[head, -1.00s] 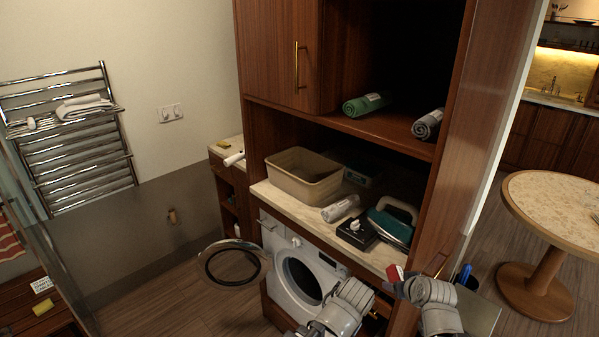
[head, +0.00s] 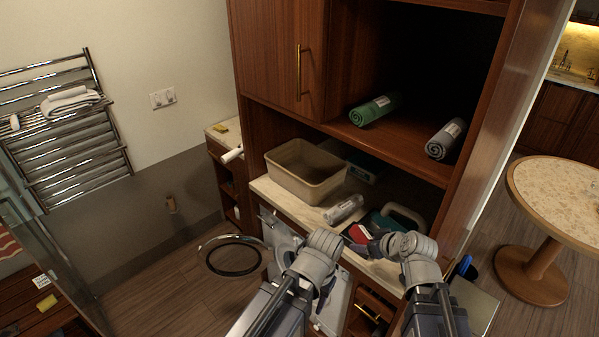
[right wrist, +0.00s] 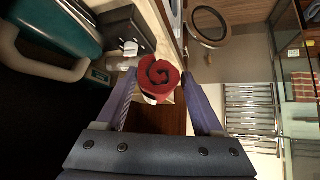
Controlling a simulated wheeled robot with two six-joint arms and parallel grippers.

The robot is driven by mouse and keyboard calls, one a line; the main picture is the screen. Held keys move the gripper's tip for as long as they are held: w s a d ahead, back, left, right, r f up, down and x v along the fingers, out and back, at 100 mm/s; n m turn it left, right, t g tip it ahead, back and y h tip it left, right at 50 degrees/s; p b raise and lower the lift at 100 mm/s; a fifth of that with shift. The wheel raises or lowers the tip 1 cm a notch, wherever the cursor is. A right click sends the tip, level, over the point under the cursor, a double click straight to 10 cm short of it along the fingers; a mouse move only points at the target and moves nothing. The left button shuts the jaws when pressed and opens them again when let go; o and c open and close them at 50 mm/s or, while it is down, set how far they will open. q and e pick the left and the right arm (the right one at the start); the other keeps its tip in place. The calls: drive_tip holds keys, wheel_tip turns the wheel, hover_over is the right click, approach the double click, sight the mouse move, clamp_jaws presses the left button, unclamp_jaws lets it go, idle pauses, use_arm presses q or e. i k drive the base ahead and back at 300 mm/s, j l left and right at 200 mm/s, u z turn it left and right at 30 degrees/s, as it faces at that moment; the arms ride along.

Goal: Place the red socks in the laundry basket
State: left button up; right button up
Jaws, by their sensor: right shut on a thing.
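The red socks, rolled into a bundle (head: 360,231), are in my right gripper (head: 368,240) above the counter's front edge. In the right wrist view the rolled red socks (right wrist: 160,74) sit between the two fingertips of that gripper (right wrist: 160,88). The laundry basket is a beige open bin (head: 303,186) on the counter, to the left of and behind the socks, apart from them. Its inside looks empty from here. My left gripper (head: 325,290) hangs low before the washing machine, mostly hidden by its arm, so its jaws are unclear.
A grey bottle-like item (head: 343,209) lies between the basket and my right gripper. A teal iron (head: 385,222) stands behind my right gripper. Rolled green (head: 374,110) and grey (head: 445,139) towels lie on the shelf above. The round washer door (head: 232,256) stands open.

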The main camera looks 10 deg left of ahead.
sight(305, 171)
drive_tip(key=i+j, duration=1.15)
drive_tip(key=j, duration=0.75)
drive_tip(key=i, duration=0.05)
